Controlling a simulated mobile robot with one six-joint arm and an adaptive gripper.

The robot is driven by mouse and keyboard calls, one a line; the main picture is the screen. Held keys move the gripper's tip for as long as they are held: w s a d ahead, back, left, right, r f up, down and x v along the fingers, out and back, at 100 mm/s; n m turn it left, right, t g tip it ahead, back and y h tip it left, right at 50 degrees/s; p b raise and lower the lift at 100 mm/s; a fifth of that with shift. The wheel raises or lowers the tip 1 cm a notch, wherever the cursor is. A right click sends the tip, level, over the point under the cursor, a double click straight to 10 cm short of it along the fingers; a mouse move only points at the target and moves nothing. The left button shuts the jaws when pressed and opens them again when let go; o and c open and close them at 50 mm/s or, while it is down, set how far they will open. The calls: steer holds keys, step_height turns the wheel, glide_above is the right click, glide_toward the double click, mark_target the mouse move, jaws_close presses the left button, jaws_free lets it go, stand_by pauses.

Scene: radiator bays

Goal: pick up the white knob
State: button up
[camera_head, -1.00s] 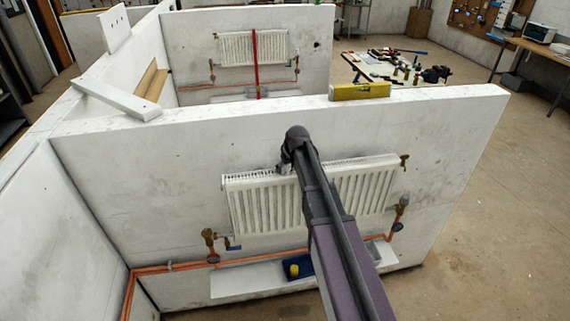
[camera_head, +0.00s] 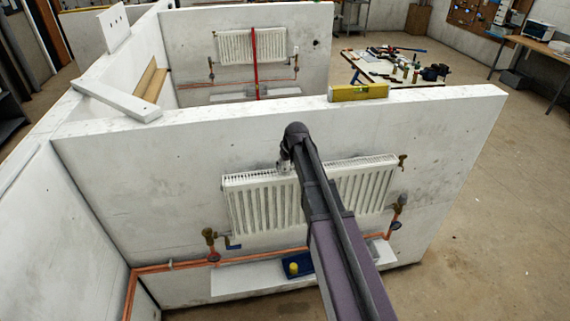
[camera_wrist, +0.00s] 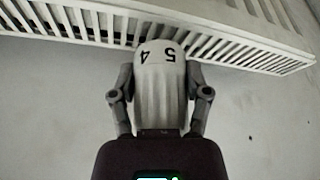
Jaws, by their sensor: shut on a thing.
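The white knob (camera_wrist: 161,85) shows in the wrist view with ribbed sides and the black digits 5 and 4 near its end. My gripper (camera_wrist: 161,90) has a finger on each side of it and is shut on it. Behind the knob in that view is the slotted top grille of the white radiator (camera_wrist: 225,40). In the head view my gripper (camera_head: 284,166) is just above the top edge of the radiator (camera_head: 262,205), near its middle. The knob is too small and too hidden by my arm to make out there.
The radiator hangs on a white partition wall with a yellow spirit level (camera_head: 358,92) on top. Copper pipes (camera_head: 180,266) and valves (camera_head: 210,240) run below it. A ledge holds a blue tray (camera_head: 298,272) with a yellow item. Bare wall lies above the radiator.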

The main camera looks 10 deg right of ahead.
step_height(320, 180, up, 2)
steer(key=shift+r+p, duration=0.1)
steer(key=shift+p, duration=0.65)
steer(key=s+d, duration=0.1)
steer(key=s, duration=1.5)
steer(key=shift+r+p, duration=0.4)
steer(key=shift+p, duration=0.05)
step_height(320, 180, down, 18)
steer(key=b, duration=1.7)
steer(key=shift+r+b, duration=0.15)
steer(key=shift+b, duration=0.15)
